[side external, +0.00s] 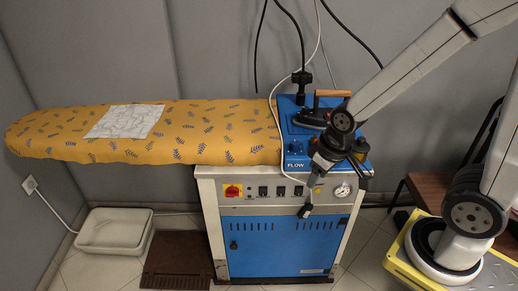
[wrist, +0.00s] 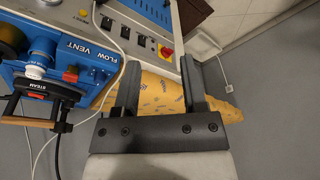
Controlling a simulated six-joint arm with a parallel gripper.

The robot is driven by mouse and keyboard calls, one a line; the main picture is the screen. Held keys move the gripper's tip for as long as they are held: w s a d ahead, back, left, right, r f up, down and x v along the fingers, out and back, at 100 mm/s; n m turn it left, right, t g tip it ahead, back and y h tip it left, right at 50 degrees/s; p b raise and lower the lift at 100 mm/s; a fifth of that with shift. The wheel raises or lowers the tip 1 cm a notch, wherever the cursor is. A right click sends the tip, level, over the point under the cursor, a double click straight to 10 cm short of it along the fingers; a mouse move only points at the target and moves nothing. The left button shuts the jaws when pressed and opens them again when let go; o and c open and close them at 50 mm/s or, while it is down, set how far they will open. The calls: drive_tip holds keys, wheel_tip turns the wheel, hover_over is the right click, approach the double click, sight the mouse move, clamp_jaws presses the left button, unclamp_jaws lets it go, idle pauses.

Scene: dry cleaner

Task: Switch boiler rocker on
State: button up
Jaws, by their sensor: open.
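The boiler cabinet's front panel (side external: 249,209) carries a row of small black rocker switches (side external: 263,191) right of a red knob on a yellow plate (side external: 233,190). The rockers (wrist: 126,32) also show in the wrist view, left of the red knob (wrist: 165,52). Their labels are too small to read, so I cannot tell which is the boiler rocker or its position. My gripper (side external: 306,211) hangs in front of the panel's right part in the side view. In the wrist view my gripper (wrist: 160,62) is open, with nothing between its fingers.
A steam iron (side external: 314,116) rests on the blue top unit (side external: 295,147), with a white cable (side external: 276,112) draping down. The yellow ironing board (side external: 210,146) extends left. A white tray (side external: 94,241) and brown mat (side external: 178,265) lie on the floor. A chair stands right.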

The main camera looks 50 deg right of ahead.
drive_tip(key=shift+w, duration=0.1)
clamp_jaws()
drive_tip(key=w+d+f+n+t, duration=0.2)
drive_tip(key=w+f+n, duration=0.2)
drive_tip(key=w+f, duration=0.3)
drive_tip(key=w+d+f+n+t, duration=0.1)
drive_tip(key=w+f, duration=0.6)
drive_tip(key=f, duration=0.7)
drive_tip(key=n+t, duration=0.1)
drive_tip(key=n, duration=0.1)
drive_tip(key=shift+d+f+n+h, duration=0.3)
drive_tip(key=shift+d+n+h, duration=0.05)
drive_tip(key=shift+n+h, duration=0.05)
